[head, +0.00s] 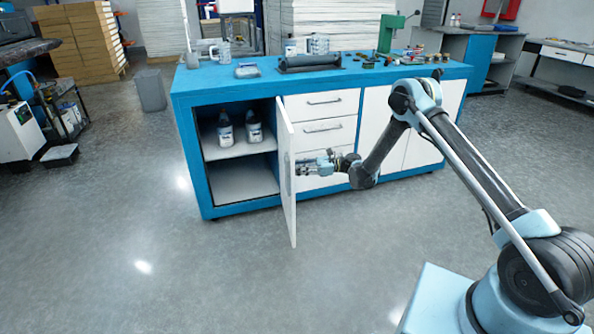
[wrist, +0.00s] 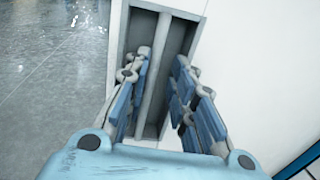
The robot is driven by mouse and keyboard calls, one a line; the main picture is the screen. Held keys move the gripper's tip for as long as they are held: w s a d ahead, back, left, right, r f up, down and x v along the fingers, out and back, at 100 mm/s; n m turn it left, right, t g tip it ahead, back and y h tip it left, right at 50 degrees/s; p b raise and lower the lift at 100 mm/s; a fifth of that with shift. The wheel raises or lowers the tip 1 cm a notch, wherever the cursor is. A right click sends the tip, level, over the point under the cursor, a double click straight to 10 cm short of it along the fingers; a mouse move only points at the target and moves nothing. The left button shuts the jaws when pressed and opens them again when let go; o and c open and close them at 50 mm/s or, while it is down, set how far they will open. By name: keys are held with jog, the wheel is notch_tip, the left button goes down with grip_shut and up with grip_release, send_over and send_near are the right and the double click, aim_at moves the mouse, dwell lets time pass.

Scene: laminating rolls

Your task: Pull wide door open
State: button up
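The white wide door (head: 287,190) of the blue workbench cabinet (head: 187,150) stands swung out toward me, seen nearly edge-on in the head view. It shows as a white panel in the wrist view (wrist: 235,70). A grey recessed handle (wrist: 172,65) with an upright bar is set in it. My gripper (head: 302,168) is on the right of the door, at its outer face. In the wrist view my gripper (wrist: 163,85) has its fingers spread, one on each side of the bar, with visible gaps. Contact with the handle cannot be told.
The opened compartment holds two bottles (head: 225,130) on a shelf (head: 235,150). White drawers (head: 325,132) and closed doors (head: 425,125) stand to the right. Tools and mugs lie on the blue top (head: 215,75). The floor (head: 200,270) in front and left of the door is clear.

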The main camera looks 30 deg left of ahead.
jog(key=shift+s, duration=0.15)
dwell(0.3)
jog(key=v, duration=1.2)
